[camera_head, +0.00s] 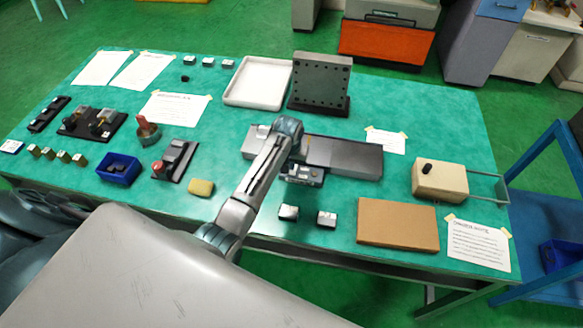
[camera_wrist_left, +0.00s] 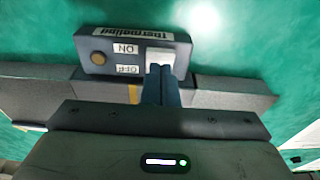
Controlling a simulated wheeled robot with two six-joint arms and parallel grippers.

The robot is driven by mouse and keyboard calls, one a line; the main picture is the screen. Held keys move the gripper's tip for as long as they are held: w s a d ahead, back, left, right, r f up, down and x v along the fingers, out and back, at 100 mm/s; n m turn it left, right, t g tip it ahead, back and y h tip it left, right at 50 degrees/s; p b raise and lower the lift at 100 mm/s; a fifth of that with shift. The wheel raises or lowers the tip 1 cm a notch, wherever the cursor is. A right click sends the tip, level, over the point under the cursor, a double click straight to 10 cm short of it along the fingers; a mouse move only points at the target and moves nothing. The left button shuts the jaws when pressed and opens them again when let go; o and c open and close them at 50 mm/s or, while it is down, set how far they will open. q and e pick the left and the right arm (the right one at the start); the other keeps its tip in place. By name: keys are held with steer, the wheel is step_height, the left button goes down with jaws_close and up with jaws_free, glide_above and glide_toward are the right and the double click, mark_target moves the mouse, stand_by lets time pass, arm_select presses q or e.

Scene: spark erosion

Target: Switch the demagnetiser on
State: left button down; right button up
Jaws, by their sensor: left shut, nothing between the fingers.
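What looks like the demagnetiser is a long grey block (camera_head: 345,157) with a yellow stripe, lying in the middle of the green table. A small dark switch box (camera_head: 303,176) stands at its front edge. In the left wrist view the box (camera_wrist_left: 110,69) appears upside down, with ON and OFF labels, a brown round knob (camera_wrist_left: 98,58) and a pale switch (camera_wrist_left: 160,57). My left gripper (camera_wrist_left: 159,72) is shut and empty, its fingertips at the switch and partly covering it. I cannot tell whether they touch it. My right gripper is not in view.
Two small metal blocks (camera_head: 288,212) lie in front of the switch box. A brown board (camera_head: 398,225) and a beige box (camera_head: 440,181) with a black knob are to the right. A white tray (camera_head: 256,83) and an upright dark plate (camera_head: 320,80) stand behind. Several tools fill the left side.

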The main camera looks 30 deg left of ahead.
mark_target(291, 172)
arm_select(q)
steer(key=shift+f+b, duration=0.4)
steer(key=shift+f, duration=0.4)
stand_by(0.4)
step_height(291, 172, up, 3)
steer(key=shift+f+p, duration=0.2)
steer(key=shift+p, duration=0.9)
steer(key=shift+r, duration=2.2)
